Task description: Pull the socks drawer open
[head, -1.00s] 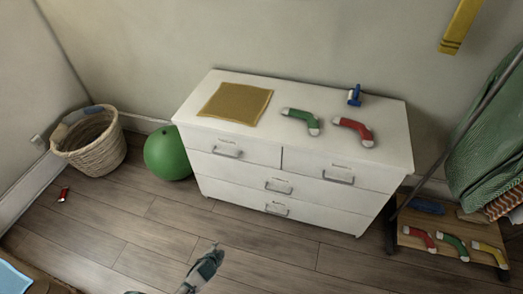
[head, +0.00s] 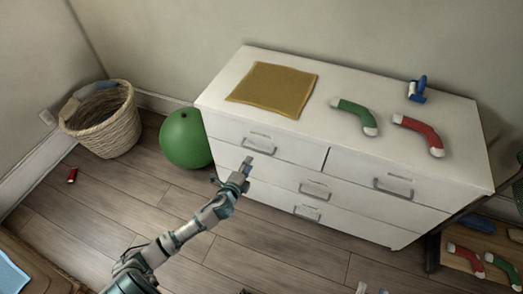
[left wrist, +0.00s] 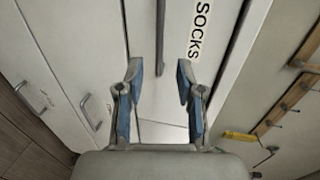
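A white chest of drawers (head: 231,160) stands against the wall. Its upper left drawer has a small label and a bar handle (head: 258,145). In the left wrist view a SOCKS label (left wrist: 199,30) is readable beside a dark bar handle (left wrist: 160,38). My left gripper (head: 248,164) is in front of that drawer, just below its handle in the head view. In the left wrist view its two fingers (left wrist: 160,82) are apart, with nothing between the tips; the handle lies ahead of them. A piece of what seems to be my right gripper (head: 370,289) shows at the bottom edge, mostly cut off.
On the chest top lie a mustard cloth (head: 272,89), a green sock (head: 355,117), a red sock (head: 419,134) and a blue object (head: 417,89). A green ball (head: 186,139) and wicker basket (head: 104,124) stand left. A low shelf with socks (head: 465,259) is at right.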

